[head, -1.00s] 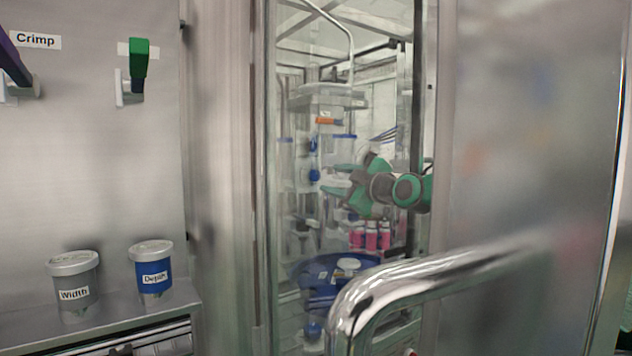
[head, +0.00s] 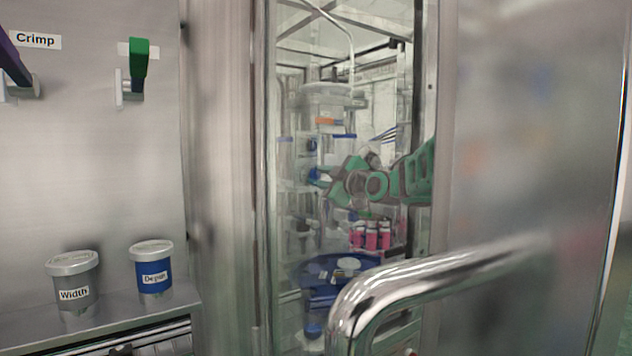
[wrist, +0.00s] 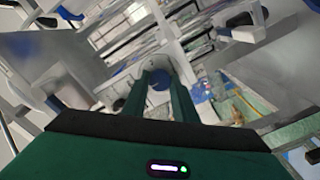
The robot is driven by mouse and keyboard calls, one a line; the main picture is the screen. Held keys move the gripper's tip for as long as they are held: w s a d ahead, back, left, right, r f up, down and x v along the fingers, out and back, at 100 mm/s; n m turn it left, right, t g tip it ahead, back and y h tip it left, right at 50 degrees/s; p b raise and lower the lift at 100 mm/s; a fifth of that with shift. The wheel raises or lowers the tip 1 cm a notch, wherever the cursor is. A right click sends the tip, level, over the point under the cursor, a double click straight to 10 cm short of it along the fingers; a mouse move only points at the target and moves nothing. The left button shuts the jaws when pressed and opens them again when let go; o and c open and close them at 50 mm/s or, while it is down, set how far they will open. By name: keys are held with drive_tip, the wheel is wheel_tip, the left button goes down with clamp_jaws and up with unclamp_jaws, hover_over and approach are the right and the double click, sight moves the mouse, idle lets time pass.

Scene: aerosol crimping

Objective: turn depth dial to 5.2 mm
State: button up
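The crimping machine (head: 330,100) stands behind the open doorway of the enclosure. No scale or reading is legible on either. My gripper (head: 322,176) is at the lower knob, with its green fingers pointing left.
A blue container labelled Depth (head: 152,275) and a grey one labelled Width (head: 73,285) stand on the left shelf. A blue round table (head: 315,270) and pink cans (head: 371,236) are below my arm. A large metal door handle (head: 430,280) crosses the foreground.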

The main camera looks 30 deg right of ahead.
drive_tip(key=shift+f, duration=0.1)
drive_tip(key=shift+c, duration=1.4)
drive_tip(key=m, duration=0.4)
drive_tip(key=shift+a+f+m, duration=0.1)
drive_tip(key=shift+m, duration=2.2)
drive_tip(key=o, duration=1.1)
